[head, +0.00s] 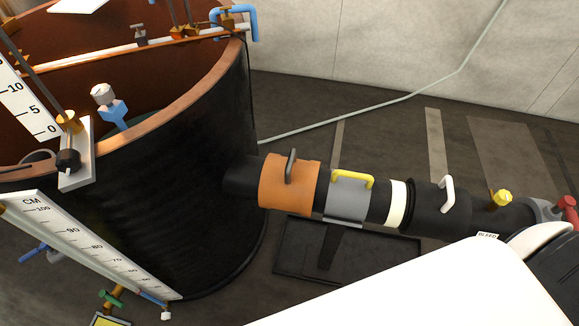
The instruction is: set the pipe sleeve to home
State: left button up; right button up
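A dark pipe (378,202) runs right from the side of a large black tank (190,190). An orange sleeve (302,187) with a dark upright handle (291,164) is around the pipe near the tank. Just right of it is a grey band (346,202) with a yellow handle (352,179). Further right are a cream ring (397,204) and a thicker black section (438,208) with a white handle (447,193). I cannot tell from the picture which of these is the pipe sleeve, or where home is. Neither of my grippers shows.
A yellow knob (502,198), a "BLEED" label (487,236) and a red handle (568,210) are at the pipe's right end. A dark tray (300,262) lies under the pipe. A CM scale (95,245) leans at the tank. A white surface covers the lower right.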

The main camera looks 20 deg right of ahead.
aim_at(443, 211)
jog(key=z, duration=2)
